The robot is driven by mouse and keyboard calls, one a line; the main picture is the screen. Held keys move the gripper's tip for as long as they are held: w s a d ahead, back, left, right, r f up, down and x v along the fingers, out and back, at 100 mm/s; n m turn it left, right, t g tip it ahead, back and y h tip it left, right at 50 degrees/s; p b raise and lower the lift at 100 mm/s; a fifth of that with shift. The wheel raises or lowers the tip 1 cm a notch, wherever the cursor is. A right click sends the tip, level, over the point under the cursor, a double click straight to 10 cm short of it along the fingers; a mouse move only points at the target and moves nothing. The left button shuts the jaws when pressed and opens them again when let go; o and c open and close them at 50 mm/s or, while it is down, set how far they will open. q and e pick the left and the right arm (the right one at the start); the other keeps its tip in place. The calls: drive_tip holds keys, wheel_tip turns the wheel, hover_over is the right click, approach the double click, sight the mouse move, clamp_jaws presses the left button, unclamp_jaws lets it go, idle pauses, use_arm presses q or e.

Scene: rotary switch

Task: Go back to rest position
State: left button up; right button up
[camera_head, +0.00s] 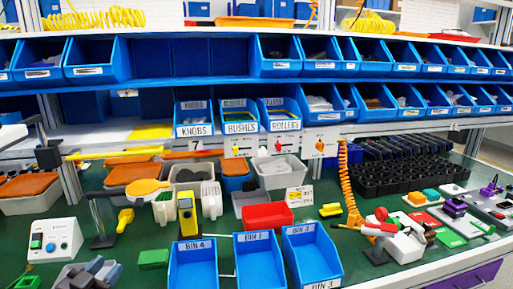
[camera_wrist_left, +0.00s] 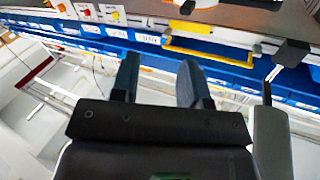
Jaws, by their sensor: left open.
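My left gripper (camera_head: 92,268) shows at the bottom left edge of the head view, low and in front of the bench. In the left wrist view its two dark fingers (camera_wrist_left: 160,78) are apart with nothing between them. Small switch plates also show at the top left of the left wrist view (camera_wrist_left: 85,10). My right gripper is not in view.
A white button box (camera_head: 54,241) stands on the green bench close to my left gripper. Blue bins (camera_head: 193,268) line the front middle. An orange coiled hose (camera_head: 347,185) hangs centre right. A black rack (camera_head: 400,172) and small fixtures fill the right. Blue bins fill the shelves above.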

use_arm(q)
drive_tip(key=s+d+f+n+g+y, duration=0.1)
drive_tip(key=s+d+f+n+g, duration=0.1)
drive_tip(key=s+f, duration=0.9)
drive_tip(key=s+d+f+n+g+y, duration=0.1)
drive_tip(key=s+d+f+g, duration=0.4)
drive_tip(key=s+f, duration=0.6)
drive_tip(key=s+d+y, duration=0.1)
drive_tip(key=s, duration=0.2)
drive_tip(key=shift+f+n, duration=0.2)
drive_tip(key=shift+n, duration=0.2)
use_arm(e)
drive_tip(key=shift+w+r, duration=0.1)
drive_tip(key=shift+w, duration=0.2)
use_arm(q)
drive_tip(key=shift+s, duration=0.1)
drive_tip(key=shift+a, duration=0.1)
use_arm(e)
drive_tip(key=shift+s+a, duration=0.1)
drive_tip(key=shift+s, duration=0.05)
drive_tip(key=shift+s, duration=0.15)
